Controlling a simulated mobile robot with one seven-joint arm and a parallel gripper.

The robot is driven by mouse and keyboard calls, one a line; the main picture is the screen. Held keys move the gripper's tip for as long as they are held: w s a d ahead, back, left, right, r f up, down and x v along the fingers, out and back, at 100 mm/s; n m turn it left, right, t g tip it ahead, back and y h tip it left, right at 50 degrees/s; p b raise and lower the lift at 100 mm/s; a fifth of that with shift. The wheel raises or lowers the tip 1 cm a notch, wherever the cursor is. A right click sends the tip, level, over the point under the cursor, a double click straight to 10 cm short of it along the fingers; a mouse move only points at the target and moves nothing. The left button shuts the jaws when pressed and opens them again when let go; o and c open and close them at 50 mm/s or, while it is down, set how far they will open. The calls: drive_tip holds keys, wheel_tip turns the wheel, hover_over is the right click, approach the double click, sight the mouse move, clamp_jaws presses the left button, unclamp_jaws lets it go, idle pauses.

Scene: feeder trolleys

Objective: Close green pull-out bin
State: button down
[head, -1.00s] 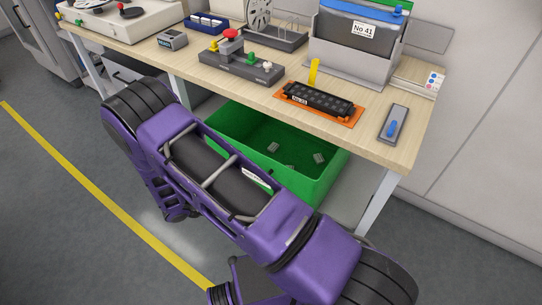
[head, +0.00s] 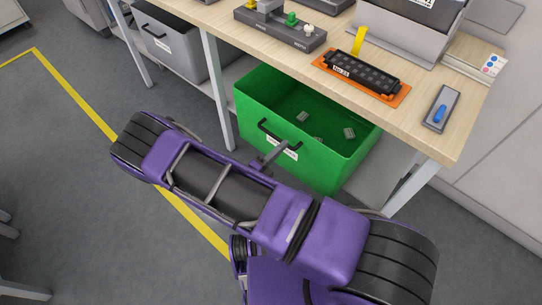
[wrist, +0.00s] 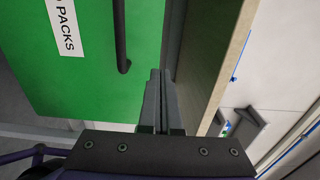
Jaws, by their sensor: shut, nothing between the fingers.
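The green pull-out bin (head: 250,108) stands open under the workbench, with several small grey pieces inside. Its front has a black handle (head: 266,132) and a white label. In the wrist view, the green front (wrist: 85,95) fills the left, with part of the label and the handle (wrist: 121,40). My gripper (head: 281,147) is in front of the bin front, close to the handle and label. In the wrist view, the shut, empty fingers (wrist: 160,73) are right of the handle, beside the bin's edge. I cannot tell whether they touch the bin.
A grey pull-out bin (head: 178,55) is under the bench to the left. Bench legs (head: 217,90) flank the green bin. The benchtop (head: 420,85) overhangs it and holds a control box, an orange tray and a grey bin.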

drive_tip(key=x, duration=0.6)
drive_tip(key=shift+w, duration=0.1)
drive_tip(key=shift+d+f, duration=0.1)
drive_tip(key=b+x, duration=0.1)
drive_tip(key=x, duration=0.9)
drive_tip(key=shift+w, duration=0.1)
approach(299, 130)
drive_tip(key=x, duration=0.2)
drive_tip(key=shift+w+d+p, duration=0.15)
drive_tip(key=shift+d+p, duration=0.15)
drive_tip(key=shift+p, duration=0.05)
